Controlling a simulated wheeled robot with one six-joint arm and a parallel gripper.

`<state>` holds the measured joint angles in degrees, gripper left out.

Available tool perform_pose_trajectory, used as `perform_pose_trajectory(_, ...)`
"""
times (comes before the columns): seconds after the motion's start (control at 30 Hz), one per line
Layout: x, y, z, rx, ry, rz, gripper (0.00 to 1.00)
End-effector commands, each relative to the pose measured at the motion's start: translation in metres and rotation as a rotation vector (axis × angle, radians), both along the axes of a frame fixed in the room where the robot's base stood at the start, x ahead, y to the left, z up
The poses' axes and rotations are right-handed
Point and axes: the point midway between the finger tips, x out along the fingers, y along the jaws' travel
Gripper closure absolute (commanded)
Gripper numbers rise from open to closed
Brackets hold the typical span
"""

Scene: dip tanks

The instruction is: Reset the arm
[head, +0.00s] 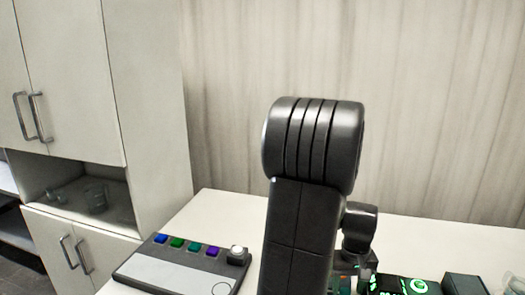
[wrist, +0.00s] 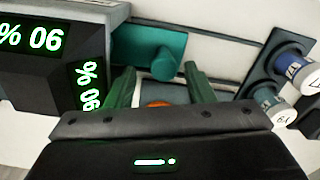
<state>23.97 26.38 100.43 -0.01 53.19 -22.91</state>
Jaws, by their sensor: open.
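My gripper (wrist: 160,70) shows in the wrist view with its two fingers apart and nothing held between them. A teal block with a round knob (wrist: 165,62) is beyond the fingertips. A small orange thing (wrist: 158,104) shows low between the fingers, partly hidden by the gripper body. In the head view my arm rises in the middle and bends over at the top, covering part of the table. I cannot make out the fingers there.
A dark box with green digits (wrist: 35,40) is close left of the gripper. White-capped cylinders (wrist: 292,74) stand at right. On the white table (head: 215,208) are a panel with coloured buttons (head: 180,275) and green-lit devices (head: 405,286). A cabinet (head: 75,75) stands left; a wall is behind.

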Motion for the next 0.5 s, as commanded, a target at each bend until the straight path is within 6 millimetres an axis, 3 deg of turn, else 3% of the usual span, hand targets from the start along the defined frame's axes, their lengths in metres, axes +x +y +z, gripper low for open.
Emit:
perform_pose_trajectory(0.07, 0.0, 0.0, -0.013, 0.001, 0.003, 0.0, 0.52)
perform_pose_trajectory(0.23, 0.005, 0.015, -0.011, 0.0, 0.0, 0.002, 0.52)
perform_pose_trajectory(0.5, 0.006, 0.019, -0.01, 0.0, 0.0, 0.001, 0.52)
